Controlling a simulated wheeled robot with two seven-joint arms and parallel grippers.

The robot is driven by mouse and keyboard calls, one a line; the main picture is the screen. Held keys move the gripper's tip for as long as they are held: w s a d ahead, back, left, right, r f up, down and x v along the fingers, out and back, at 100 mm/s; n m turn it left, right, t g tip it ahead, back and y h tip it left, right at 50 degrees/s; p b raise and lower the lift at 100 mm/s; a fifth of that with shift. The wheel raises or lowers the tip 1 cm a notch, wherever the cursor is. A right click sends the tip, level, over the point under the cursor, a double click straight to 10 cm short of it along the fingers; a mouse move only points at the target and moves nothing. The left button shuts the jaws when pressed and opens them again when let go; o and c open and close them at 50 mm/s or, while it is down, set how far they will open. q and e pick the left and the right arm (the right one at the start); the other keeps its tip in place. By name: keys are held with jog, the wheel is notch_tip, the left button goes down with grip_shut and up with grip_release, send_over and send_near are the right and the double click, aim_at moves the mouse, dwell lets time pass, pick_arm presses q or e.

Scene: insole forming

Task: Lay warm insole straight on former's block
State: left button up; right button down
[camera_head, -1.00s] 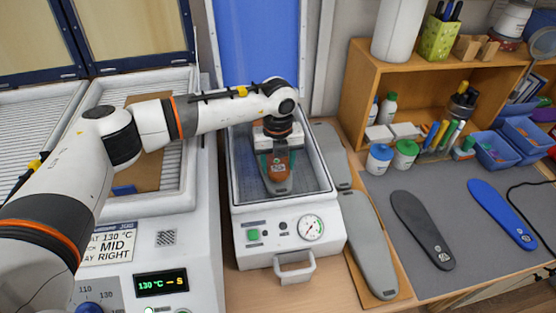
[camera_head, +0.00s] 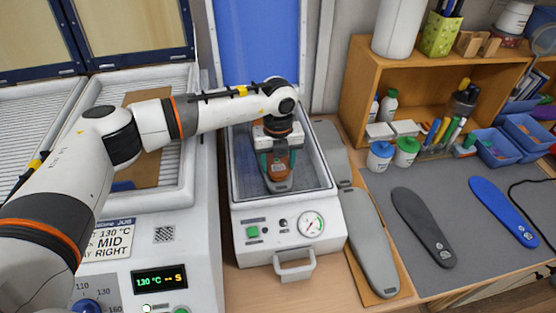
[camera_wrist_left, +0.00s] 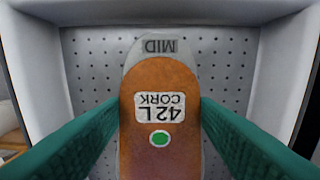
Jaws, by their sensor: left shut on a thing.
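The brown cork insole (camera_head: 279,171), marked 42 L CORK with a green dot, is in the middle former. It also shows in the left wrist view (camera_wrist_left: 160,80). It lies over the grey block (camera_wrist_left: 160,46) marked MID, closely in line with it; a grey rim of block shows around its end. The block's near end shows in the head view (camera_head: 279,187). I cannot tell whether the insole fully touches the block. My left gripper (camera_head: 277,164) is shut on the insole, with a green finger at each long side. My right gripper is out of view.
The former (camera_head: 290,228) has pale raised walls around its perforated bed (camera_wrist_left: 90,62). A heater (camera_head: 180,232) reading 130 °C stands to its left. Spare grey blocks (camera_head: 369,240) lie on a board to its right. Black (camera_head: 420,225) and blue (camera_head: 500,208) insoles lie on a grey mat.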

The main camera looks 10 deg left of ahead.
pick_arm(q)
jog(key=o, duration=1.1)
jog(key=shift+c, duration=0.2)
notch_tip(320, 180, up, 12)
jog(key=b, duration=0.3)
jog(key=shift+b, duration=0.3)
